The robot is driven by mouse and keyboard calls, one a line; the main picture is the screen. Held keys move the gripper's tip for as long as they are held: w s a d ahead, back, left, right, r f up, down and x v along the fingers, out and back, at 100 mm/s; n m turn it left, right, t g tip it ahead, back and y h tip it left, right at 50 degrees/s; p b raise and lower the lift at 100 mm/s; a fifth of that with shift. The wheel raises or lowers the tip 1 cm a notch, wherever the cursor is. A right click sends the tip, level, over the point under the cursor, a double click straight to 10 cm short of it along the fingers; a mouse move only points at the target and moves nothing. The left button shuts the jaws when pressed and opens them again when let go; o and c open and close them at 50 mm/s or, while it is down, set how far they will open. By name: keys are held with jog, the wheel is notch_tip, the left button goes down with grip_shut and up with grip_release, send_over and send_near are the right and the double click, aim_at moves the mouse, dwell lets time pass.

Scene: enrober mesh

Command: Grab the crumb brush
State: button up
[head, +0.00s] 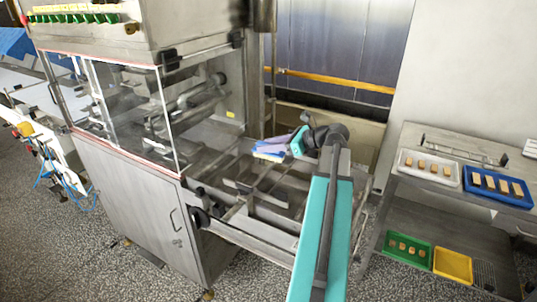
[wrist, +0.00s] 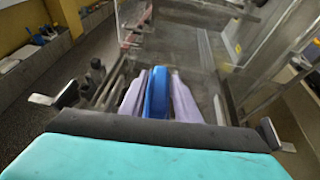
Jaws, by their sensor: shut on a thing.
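The crumb brush is a slim blue thing (wrist: 157,92) between the two lavender fingers of my gripper (wrist: 158,78) in the wrist view. The fingers press on it from both sides. In the head view my gripper (head: 270,147) is over the open mesh frame of the machine, and the blue brush (head: 268,156) shows at the fingertips with a pale lower edge. The fingers hide most of the brush there. I cannot tell whether it touches the frame below.
The enrober's open metal frame (head: 265,195) lies under my gripper, with bars and rollers. A clear guarded housing (head: 130,110) stands to the left. On the right, a steel table (head: 420,190) holds a white tray (head: 430,178) and a blue tray (head: 495,198) of small bars.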

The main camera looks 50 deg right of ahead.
jog(key=shift+r, duration=0.35)
dwell(0.5)
